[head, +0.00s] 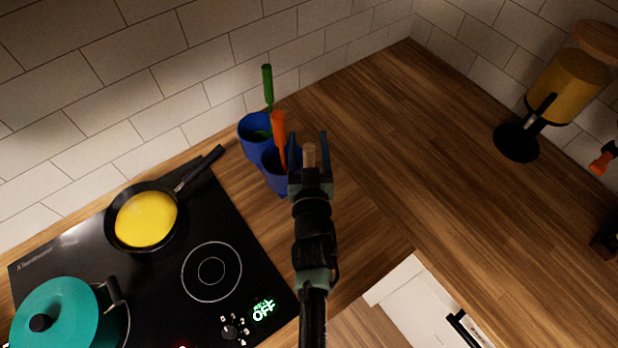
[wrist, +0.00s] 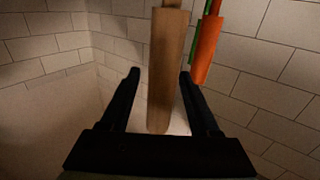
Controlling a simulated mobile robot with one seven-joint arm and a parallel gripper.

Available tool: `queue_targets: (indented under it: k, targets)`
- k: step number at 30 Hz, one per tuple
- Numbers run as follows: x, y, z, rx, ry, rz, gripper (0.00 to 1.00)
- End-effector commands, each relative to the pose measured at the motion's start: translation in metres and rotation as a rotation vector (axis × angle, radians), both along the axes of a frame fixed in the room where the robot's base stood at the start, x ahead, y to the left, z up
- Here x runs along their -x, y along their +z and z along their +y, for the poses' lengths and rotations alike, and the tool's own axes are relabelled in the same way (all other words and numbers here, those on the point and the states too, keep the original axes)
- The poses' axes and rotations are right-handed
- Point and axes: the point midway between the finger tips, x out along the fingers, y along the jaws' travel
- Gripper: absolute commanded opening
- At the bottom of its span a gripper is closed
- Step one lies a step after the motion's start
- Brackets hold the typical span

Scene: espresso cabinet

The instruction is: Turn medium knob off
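The black cooktop (head: 165,268) is at the lower left of the head view. One black knob (head: 229,332) shows near its front edge, ringed by small white marks. A green lit display (head: 263,309) beside it reads "OFF". I cannot tell whether this is the medium knob; other knobs are not clearly in view. My gripper (head: 309,136) is right of the cooktop, by the blue utensil cups. In the wrist view my gripper (wrist: 160,75) has its fingers apart, with a wooden handle (wrist: 168,60) between them and gaps on both sides.
Blue cups (head: 254,145) hold an orange-handled utensil (head: 279,128) and a green-handled one (head: 267,84). A frying pan (head: 118,218) with yellow contents and a teal pot (head: 62,312) stand on the cooktop. A yellow canister (head: 568,85) is at the right. The middle wooden counter (head: 420,150) is clear.

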Motion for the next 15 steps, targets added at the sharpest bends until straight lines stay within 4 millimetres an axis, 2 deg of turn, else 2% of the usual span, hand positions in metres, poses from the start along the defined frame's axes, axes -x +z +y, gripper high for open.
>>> queue_targets:
  k: [1,9,10,15]
  targets:
    - [0.0001,0.0,0.0001,0.0,0.0,0.0,0.52]
    - [0.0003,0.0001,0.0001,0.0,0.0,0.0,0.03]
    - [0.0003,0.0001,0.0001,0.0,0.0,0.0,0.0]
    - [0.0003,0.0002,0.0001,0.0,0.0,0.0,0.0]
